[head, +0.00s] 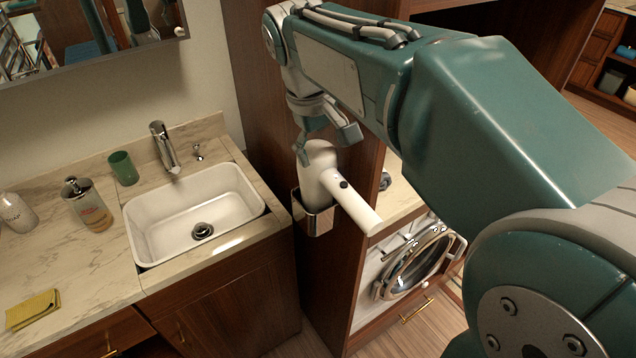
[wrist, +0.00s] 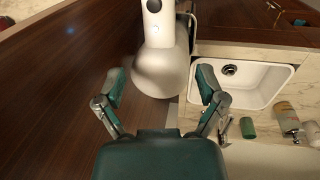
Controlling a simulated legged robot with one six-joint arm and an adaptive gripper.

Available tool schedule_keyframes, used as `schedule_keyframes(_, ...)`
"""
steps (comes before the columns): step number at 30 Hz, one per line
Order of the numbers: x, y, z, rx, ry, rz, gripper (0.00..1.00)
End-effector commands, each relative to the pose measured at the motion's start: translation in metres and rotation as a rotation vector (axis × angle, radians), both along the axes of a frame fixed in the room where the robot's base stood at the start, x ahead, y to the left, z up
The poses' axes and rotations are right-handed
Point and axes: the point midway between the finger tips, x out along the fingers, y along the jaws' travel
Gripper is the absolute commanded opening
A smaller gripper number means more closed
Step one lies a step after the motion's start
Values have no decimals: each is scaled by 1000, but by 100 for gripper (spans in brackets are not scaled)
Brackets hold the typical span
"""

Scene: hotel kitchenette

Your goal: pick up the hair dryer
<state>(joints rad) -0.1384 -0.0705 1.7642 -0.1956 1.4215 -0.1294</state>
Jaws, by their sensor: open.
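The white hair dryer (head: 322,172) sits in a shiny metal holder (head: 312,217) on the side of the wooden cabinet, right of the sink. Its handle points down and to the right in the head view. My gripper (head: 327,143) is above the dryer's rounded top end. In the wrist view the dryer (wrist: 158,62) lies ahead between the two fingers of my gripper (wrist: 160,88). The fingers are spread open, one on each side of the rounded end. I see a gap between the dryer and each finger; whether either touches it elsewhere cannot be told.
The white sink (head: 195,212) with a faucet (head: 164,147) is set in the marble counter at left. A green cup (head: 123,168), a soap dispenser (head: 87,204) and a yellow cloth (head: 33,309) stand or lie there. The wooden cabinet panel (head: 262,90) is close behind my gripper.

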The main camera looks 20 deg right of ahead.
Motion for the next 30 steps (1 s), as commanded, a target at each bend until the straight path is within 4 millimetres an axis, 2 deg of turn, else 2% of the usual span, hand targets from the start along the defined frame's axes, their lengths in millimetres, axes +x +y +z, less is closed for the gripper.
schedule_keyframes(2,0,-2,-11,-1,2,0,89)
schedule_keyframes(8,1,-5,-27,0,1,-1,89)
schedule_keyframes(15,4,-12,-63,1,1,-1,89)
schedule_keyframes(19,4,-13,-70,0,-1,-1,89)
schedule_keyframes(25,4,-13,-70,1,-2,-1,89)
schedule_keyframes(26,4,-13,-70,0,-1,-1,76)
schedule_keyframes(27,4,-13,-70,0,-1,-1,58)
schedule_keyframes(29,4,-13,-70,1,-1,-1,32)
schedule_keyframes(30,4,-13,-70,1,-1,-1,14)
